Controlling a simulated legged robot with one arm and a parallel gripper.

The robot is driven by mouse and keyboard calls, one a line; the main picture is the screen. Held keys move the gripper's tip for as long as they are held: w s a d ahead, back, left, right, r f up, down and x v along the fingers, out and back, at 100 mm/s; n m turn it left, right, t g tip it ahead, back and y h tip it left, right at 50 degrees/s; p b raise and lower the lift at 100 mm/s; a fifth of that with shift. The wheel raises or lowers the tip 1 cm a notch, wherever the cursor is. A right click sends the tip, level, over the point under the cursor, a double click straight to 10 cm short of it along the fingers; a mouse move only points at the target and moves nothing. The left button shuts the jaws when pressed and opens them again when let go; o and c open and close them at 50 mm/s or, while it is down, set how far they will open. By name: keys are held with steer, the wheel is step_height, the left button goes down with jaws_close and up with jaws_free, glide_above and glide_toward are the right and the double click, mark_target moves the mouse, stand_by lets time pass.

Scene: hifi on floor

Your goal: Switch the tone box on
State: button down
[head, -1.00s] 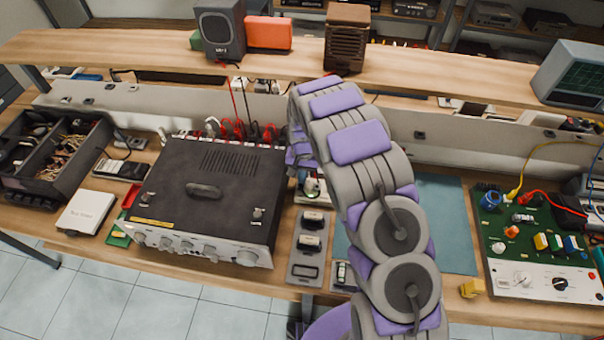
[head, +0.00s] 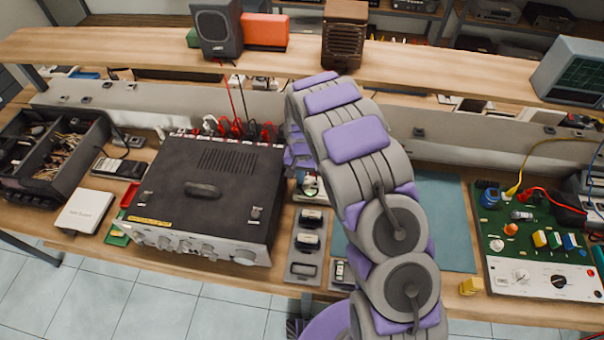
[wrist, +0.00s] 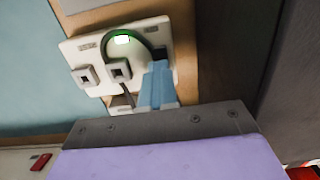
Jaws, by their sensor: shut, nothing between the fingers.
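A small white box (wrist: 92,58), which I take to be the tone box, lies in the upper left of the wrist view. It has a bright green lamp (wrist: 121,39), two square fittings with dark centres and a dark cable looping over it. In the head view the white box (head: 311,185) shows only in part, beside my arm. My gripper (wrist: 158,68) is shut and empty, its pale blue fingers at the right part of the box. The fingers cover that part, so I cannot tell whether they touch it or a switch. In the head view the fingers are hidden.
A large black amplifier (head: 205,185) stands close to the left of the white box. A teal mat (head: 445,220) and a green circuit board (head: 515,230) are to the right. A shelf (head: 430,80) runs behind.

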steer(key=shift+s+d+f+g, duration=0.1)
steer(key=shift+s+f+g, duration=0.1)
steer(key=shift+s+f, duration=0.35)
steer(key=shift+s+f+g, duration=0.2)
steer(key=shift+s+f, duration=0.15)
steer(key=shift+s, duration=0.35)
steer(key=shift+t, duration=0.4)
steer(key=w+r, duration=0.1)
steer(key=r, duration=0.1)
steer(key=w+r+p, duration=0.1)
steer(key=r, duration=0.2)
steer(key=a+r+p, duration=0.1)
steer(key=r, duration=0.2)
steer(key=shift+w, duration=0.4)
step_height(320, 180, up, 8)
glide_above(301, 190)
steer(key=w, duration=0.4)
steer(key=s+t+p, duration=0.1)
steer(key=p, duration=0.1)
steer(key=s+t+p, duration=0.1)
steer(key=shift+s+a+p, duration=0.2)
steer(key=shift+s+p, duration=0.1)
steer(key=shift+p, duration=0.05)
steer(key=shift+a, duration=0.15)
steer(key=shift+f, duration=0.15)
steer(key=f, duration=0.4)
steer(key=w+f+b, duration=0.1)
steer(key=f, duration=0.8)
steer(key=shift+w+d+f, duration=0.25)
steer(key=shift+w+f, duration=0.1)
